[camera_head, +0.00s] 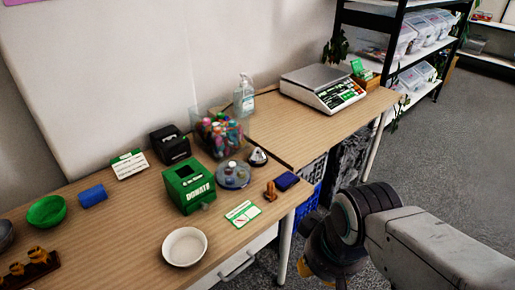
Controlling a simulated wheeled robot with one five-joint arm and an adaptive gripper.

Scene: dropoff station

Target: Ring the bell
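The bell (258,156), a small silver dome on a dark base, stands upright on the wooden table. It is just right of a round grey dish with small items and near the seam with the second table. My gripper (316,277) hangs over the floor at the lower right, beyond the table's right edge and well apart from the bell. It is dark with orange bits near the tips. Its fingers are partly cut off by the bottom of the picture, so I cannot tell whether it is open or shut.
Near the bell are the grey dish (232,175), a green donation box (188,186), a clear bin of colourful items (219,136), a dark blue block (286,181) and a small brown figure (271,191). A white bowl (184,246) is nearer. A scale (322,88) stands behind.

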